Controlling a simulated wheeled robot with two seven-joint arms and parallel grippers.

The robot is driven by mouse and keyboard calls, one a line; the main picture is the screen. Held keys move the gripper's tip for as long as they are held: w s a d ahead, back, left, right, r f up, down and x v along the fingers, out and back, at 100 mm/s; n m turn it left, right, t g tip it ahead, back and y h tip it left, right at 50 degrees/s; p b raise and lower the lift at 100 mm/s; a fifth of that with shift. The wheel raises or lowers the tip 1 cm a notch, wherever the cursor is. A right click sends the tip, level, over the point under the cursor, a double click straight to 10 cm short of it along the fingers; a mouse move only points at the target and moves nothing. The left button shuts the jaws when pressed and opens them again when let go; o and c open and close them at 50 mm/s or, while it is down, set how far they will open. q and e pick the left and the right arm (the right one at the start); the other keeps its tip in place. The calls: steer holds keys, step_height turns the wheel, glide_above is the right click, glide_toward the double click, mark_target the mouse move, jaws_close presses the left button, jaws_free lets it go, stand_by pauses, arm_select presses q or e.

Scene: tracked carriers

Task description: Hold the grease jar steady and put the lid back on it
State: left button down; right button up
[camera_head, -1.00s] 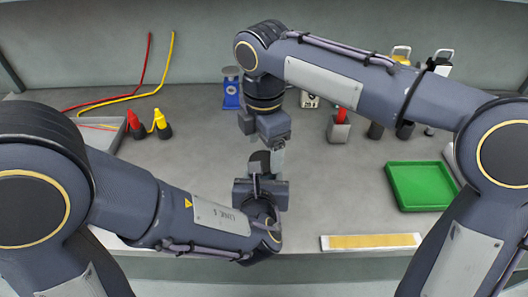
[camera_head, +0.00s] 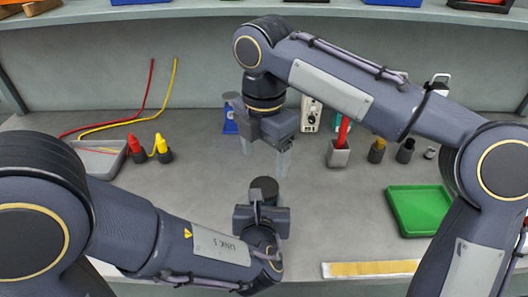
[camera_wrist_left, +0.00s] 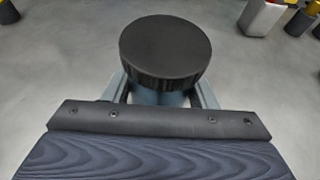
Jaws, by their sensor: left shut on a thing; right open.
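The grease jar (camera_wrist_left: 163,97) stands upright between the fingers of my left gripper (camera_head: 263,206), which is shut on it. Only a blue-grey strip of the jar shows in the left wrist view. The black ribbed lid (camera_wrist_left: 166,48) sits on top of the jar and looks level. It also shows as a dark round top in the head view (camera_head: 264,185). Whether it is tightened cannot be seen. My right gripper (camera_head: 265,158) is open and empty, above and behind the jar, apart from the lid.
A green tray (camera_head: 420,229) lies to the right. Red and yellow bottles (camera_head: 163,150) stand by a grey tray (camera_head: 93,170) at left. A grey cup with a red-handled thing (camera_head: 339,155) and dark containers (camera_head: 376,152) stand at back right. The bench between is clear.

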mark_target(264, 186)
stand_by(0.3)
steer(key=shift+f, duration=4)
steer(key=shift+c, duration=0.2)
steer(key=c, duration=0.9)
steer(key=m, duration=0.5)
steer(key=shift+m, duration=0.3)
steer(key=shift+c, duration=0.3)
steer(key=m, duration=1)
steer(key=shift+m, duration=0.4)
steer(key=m, duration=0.4)
steer(key=shift+m, duration=0.4)
steer(key=o, duration=1.2)
steer(key=shift+c, duration=0.2)
